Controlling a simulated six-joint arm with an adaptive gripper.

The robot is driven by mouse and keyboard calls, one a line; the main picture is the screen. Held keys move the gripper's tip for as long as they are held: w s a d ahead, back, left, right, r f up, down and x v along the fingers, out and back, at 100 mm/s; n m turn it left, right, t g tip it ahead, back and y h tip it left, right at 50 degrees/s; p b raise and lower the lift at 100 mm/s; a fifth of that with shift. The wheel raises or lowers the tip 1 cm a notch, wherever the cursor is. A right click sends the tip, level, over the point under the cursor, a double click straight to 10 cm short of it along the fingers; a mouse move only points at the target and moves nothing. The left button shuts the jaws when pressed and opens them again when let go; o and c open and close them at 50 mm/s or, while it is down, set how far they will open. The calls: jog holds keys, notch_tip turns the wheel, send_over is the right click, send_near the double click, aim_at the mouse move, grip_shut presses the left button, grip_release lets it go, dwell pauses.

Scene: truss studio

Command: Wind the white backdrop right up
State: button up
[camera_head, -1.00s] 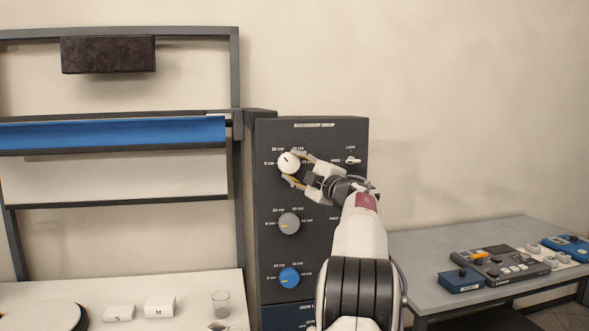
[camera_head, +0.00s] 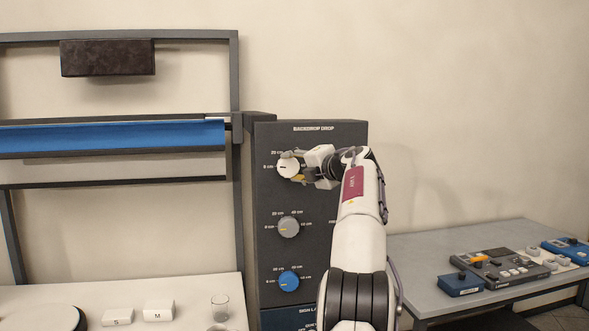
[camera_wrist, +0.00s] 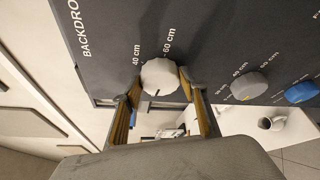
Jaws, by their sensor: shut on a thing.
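The white knob (camera_head: 287,168) is the top one on the dark control panel (camera_head: 345,215), under the "BACKDROP DROP" label. My gripper (camera_head: 299,167) is shut on it, one finger on each side. In the wrist view the fingers (camera_wrist: 159,84) flank the knob (camera_wrist: 159,76), and its dark mark points down the picture, away from the 40 cm and 60 cm labels. In the head view this mark seems to face the 0 cm side. The white backdrop (camera_head: 110,170) hangs behind the blue one (camera_head: 110,137), a short strip above its dark bottom bar (camera_head: 110,184).
A grey knob (camera_head: 288,227) and a blue knob (camera_head: 288,281) sit below on the panel. My arm hides the lock switch. The grey table (camera_head: 430,292) at right holds several control boxes.

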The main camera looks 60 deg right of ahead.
jog(key=shift+n, duration=0.4)
jog(key=shift+w, duration=0.1)
jog(key=o, duration=1.1)
jog(key=shift+s+a+r, duration=0.15)
jog(key=shift+s, duration=0.2)
jog(key=shift+s+a, duration=0.1)
jog(key=shift+s, duration=0.05)
jog(key=v, duration=1.1)
jog(key=shift+r, duration=0.2)
jog(key=shift+a, duration=0.15)
